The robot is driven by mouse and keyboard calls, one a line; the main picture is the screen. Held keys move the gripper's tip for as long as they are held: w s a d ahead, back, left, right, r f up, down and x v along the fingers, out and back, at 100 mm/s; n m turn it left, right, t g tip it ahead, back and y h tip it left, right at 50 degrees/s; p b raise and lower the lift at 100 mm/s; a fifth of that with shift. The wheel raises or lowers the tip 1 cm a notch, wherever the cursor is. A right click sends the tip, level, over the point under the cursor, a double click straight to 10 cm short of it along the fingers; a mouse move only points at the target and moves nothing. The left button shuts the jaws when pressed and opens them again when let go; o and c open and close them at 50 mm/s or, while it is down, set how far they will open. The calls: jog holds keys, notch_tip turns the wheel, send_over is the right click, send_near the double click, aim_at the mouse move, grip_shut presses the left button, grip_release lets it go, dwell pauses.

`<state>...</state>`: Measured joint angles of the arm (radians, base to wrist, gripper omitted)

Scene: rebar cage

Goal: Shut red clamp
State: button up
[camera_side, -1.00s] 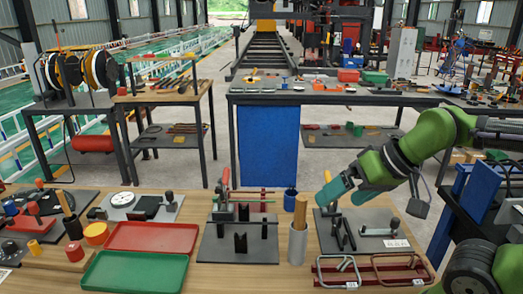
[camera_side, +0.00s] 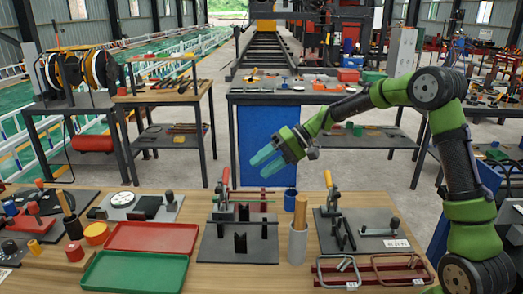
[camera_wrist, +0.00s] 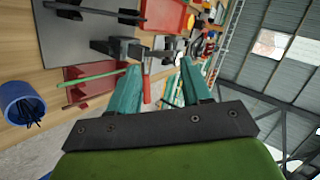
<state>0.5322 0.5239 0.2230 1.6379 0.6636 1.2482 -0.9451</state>
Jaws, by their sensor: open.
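The red clamp (camera_side: 225,190) stands on a grey plate on the near bench, its red handle pointing upright. The gripper body hides part of the lower wrist view.
A second clamp with an orange handle (camera_side: 329,184) stands on a plate to the right. A holder with a wooden handle (camera_side: 299,240), a blue cup (camera_side: 290,199), a red tray (camera_side: 152,237) and a green tray (camera_side: 135,271) are nearby. Air above the fixture is free.

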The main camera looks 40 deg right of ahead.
jog(key=w+d+f+m+t+y, duration=0.2)
jog(key=w+d+f+t, duration=0.2)
jog(key=w+d+f, duration=0.4)
jog(key=r+x, duration=0.1)
jog(key=x, duration=1.3)
jog(key=shift+w+a, duration=0.25)
jog(key=shift+a, duration=0.15)
jog(key=shift+c, duration=0.5)
grip_shut()
